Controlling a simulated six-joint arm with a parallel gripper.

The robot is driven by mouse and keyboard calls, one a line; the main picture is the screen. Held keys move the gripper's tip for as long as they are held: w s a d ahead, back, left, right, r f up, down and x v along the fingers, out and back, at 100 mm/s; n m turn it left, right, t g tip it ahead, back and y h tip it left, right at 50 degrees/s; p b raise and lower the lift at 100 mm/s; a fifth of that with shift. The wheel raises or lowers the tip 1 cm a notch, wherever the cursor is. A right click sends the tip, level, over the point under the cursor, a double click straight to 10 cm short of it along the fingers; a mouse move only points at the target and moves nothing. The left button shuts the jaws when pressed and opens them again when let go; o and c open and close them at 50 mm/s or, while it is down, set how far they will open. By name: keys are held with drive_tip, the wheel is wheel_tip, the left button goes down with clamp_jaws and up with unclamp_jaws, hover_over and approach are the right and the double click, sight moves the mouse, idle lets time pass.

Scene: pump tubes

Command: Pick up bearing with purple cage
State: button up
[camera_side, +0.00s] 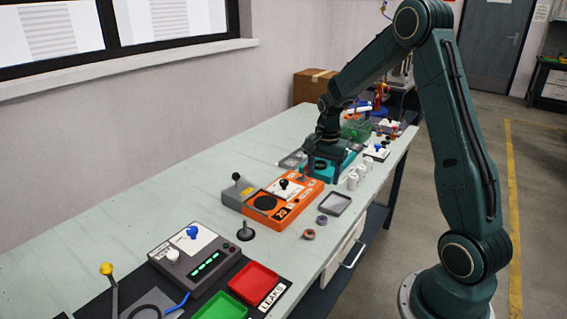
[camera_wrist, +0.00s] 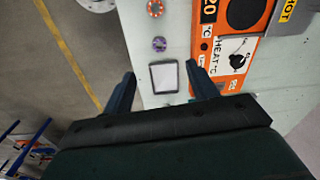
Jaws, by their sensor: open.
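The bearing with the purple cage (camera_side: 322,220) lies flat near the front edge of the bench. It also shows in the wrist view (camera_wrist: 159,44), above the small tray. A second bearing with an orange-red cage (camera_side: 309,234) lies close by, and in the wrist view it is at the top (camera_wrist: 155,8). My gripper (camera_side: 318,168) is above the bench, behind the orange heater box and apart from both bearings. In the wrist view its two fingers (camera_wrist: 161,85) are spread wide, with nothing held between them.
A small grey-rimmed tray (camera_side: 350,203) lies beside the bearings. The orange heater box (camera_side: 283,198) stands just behind them. White cylindrical parts (camera_side: 353,179) stand to the right. A black-based peg (camera_side: 245,232) and the red tray (camera_side: 253,281) are to the left.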

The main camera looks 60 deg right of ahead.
drive_tip(key=shift+m, duration=0.7)
drive_tip(key=d+f, duration=0.2)
drive_tip(key=f, duration=0.1)
drive_tip(key=shift+d+f, duration=0.2)
drive_tip(key=shift+f, duration=0.05)
hover_over(322, 220)
drive_tip(key=shift+s+a+f, duration=0.1)
drive_tip(key=shift+a+f, duration=0.05)
drive_tip(key=shift+f, duration=1.3)
drive_tip(key=shift+s+a+f, duration=0.1)
drive_tip(key=shift+a+f, duration=0.05)
drive_tip(key=shift+f, duration=1.25)
drive_tip(key=shift+s+a+f, duration=0.1)
drive_tip(key=shift+a+f, duration=0.05)
drive_tip(key=shift+f, duration=1.3)
drive_tip(key=shift+w+f, duration=0.1)
drive_tip(key=shift+f, duration=2.5)
drive_tip(key=c, duration=1.1)
